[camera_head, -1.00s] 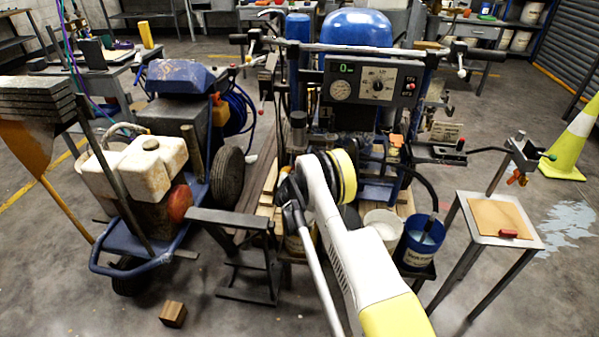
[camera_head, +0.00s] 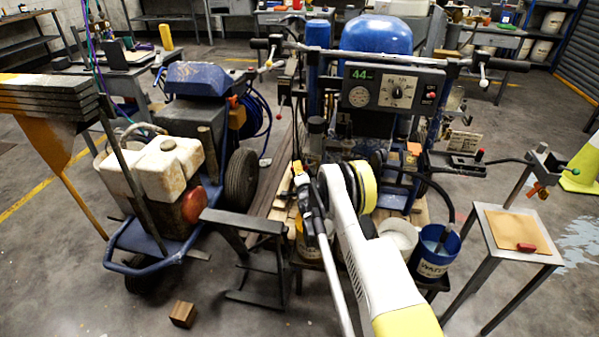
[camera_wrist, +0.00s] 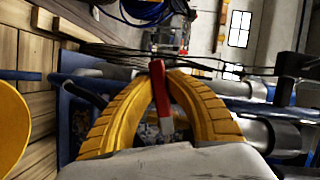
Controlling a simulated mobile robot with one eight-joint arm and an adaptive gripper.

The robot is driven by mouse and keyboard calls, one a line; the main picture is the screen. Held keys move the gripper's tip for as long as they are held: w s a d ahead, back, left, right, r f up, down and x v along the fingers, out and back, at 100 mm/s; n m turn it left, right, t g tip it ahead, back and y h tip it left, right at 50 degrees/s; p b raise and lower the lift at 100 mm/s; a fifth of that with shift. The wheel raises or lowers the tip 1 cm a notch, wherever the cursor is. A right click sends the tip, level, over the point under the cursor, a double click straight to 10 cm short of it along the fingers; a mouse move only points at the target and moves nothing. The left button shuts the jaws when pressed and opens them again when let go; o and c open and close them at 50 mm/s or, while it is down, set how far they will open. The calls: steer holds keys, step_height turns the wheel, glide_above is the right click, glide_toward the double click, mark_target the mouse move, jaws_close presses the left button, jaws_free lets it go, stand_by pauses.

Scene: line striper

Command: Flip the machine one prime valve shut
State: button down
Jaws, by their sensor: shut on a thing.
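In the wrist view my gripper (camera_wrist: 160,77) has its two ridged yellow fingers arched together, closed on a red lever handle (camera_wrist: 161,98). The lever stands nearly upright in the picture, tilted a little. The fitting below it is mostly hidden by the fingers and the gripper's grey body. In the head view the blue line striper (camera_head: 376,34) stands ahead, its panel display (camera_head: 362,74) reading 44. My white arm reaches up to its lower front.
A second striper with a dirty white tank (camera_head: 160,165) stands at left. White and blue buckets (camera_head: 433,247) stand right of my arm. A small stand (camera_head: 507,228) holds a red item. A wooden block (camera_head: 183,314) lies on the floor. Blue frame tubes surround the fingers.

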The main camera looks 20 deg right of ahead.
steer(key=shift+w+a+r+m+t, duration=0.1)
steer(key=shift+r+m+t, duration=0.4)
steer(key=shift+m, duration=0.4)
steer(key=shift+r, duration=0.1)
steer(key=c, duration=1.3)
jaws_free()
steer(key=shift+c, duration=0.2)
steer(key=s+a, duration=0.1)
steer(key=s, duration=0.6)
steer(key=shift+s+a+r, duration=0.15)
steer(key=shift+s+a, duration=0.05)
steer(key=shift+a, duration=0.1)
